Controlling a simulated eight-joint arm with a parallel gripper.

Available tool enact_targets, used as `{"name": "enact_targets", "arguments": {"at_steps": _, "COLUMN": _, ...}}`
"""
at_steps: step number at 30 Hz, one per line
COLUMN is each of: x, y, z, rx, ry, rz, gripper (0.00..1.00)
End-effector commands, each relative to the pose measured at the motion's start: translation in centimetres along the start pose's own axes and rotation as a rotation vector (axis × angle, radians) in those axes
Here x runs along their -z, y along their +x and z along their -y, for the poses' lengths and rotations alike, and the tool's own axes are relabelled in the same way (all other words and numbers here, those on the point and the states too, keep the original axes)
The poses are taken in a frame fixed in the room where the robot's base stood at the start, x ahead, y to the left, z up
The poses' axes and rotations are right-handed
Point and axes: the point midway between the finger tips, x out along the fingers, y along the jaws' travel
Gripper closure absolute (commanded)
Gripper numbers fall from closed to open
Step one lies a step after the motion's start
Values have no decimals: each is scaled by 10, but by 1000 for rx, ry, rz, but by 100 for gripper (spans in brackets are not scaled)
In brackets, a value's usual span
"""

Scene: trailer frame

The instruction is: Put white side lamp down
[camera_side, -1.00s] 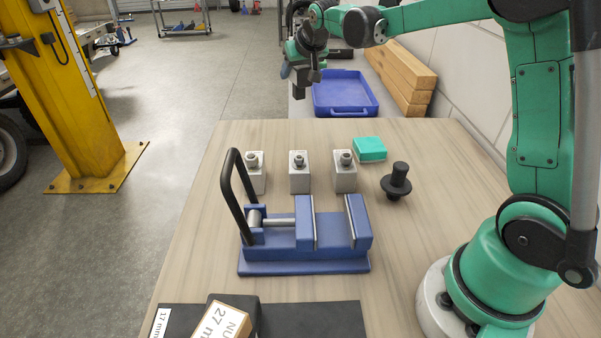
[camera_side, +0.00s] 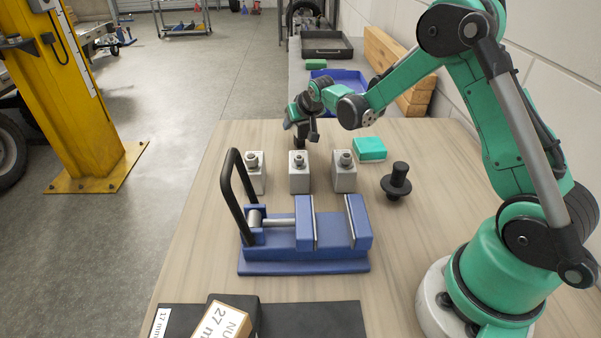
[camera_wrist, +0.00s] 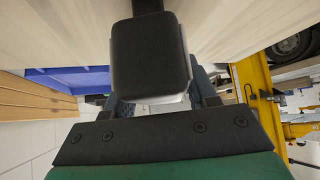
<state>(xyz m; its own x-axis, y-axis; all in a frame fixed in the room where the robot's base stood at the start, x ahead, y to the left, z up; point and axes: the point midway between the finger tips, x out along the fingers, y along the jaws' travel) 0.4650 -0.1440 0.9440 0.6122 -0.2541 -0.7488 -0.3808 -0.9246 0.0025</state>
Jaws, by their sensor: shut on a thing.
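My gripper (camera_side: 301,128) is low over the far edge of the wooden table (camera_side: 200,230), just behind the middle grey block. It is shut on a dark, block-shaped thing (camera_wrist: 150,55) with a thin pale edge at its lower side in the wrist view. This appears to be the side lamp, though its visible face is black. In the side view only a small dark part of it shows below my gripper. Whether it touches the table is hard to tell, as the middle block hides its lower end.
Three grey blocks with metal fittings (camera_side: 299,178) stand close in front of my gripper. A teal box (camera_side: 369,149) and black knob (camera_side: 396,181) stand to the right. A blue vise (camera_side: 305,240) is nearer. A blue tray (camera_side: 350,80), green piece (camera_side: 316,64) and wooden beams (camera_side: 410,85) lie behind.

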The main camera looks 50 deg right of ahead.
Motion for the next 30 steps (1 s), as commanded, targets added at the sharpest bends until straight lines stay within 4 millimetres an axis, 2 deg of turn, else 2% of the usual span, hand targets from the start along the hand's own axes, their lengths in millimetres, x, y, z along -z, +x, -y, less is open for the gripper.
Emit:
{"name": "enact_targets", "arguments": {"at_steps": 3, "x": -2, "y": 2, "z": 0, "rx": 0, "ry": 0, "rz": 0, "gripper": 100}}
{"name": "enact_targets", "arguments": {"at_steps": 4, "x": -2, "y": 2, "z": 0, "rx": 0, "ry": 0, "rz": 0, "gripper": 46}}
{"name": "enact_targets", "arguments": {"at_steps": 7, "x": -2, "y": 2, "z": 0, "rx": 0, "ry": 0, "rz": 0, "gripper": 18}}
{"name": "enact_targets", "arguments": {"at_steps": 20, "x": 1, "y": -4, "z": 0, "rx": 0, "ry": 0, "rz": 0, "gripper": 17}}
{"name": "enact_targets", "arguments": {"at_steps": 23, "x": 1, "y": -15, "z": 0, "rx": 0, "ry": 0, "rz": 0, "gripper": 17}}
{"name": "enact_targets", "arguments": {"at_steps": 30, "x": 0, "y": -55, "z": 0, "rx": 0, "ry": -1, "rz": 0, "gripper": 17}}
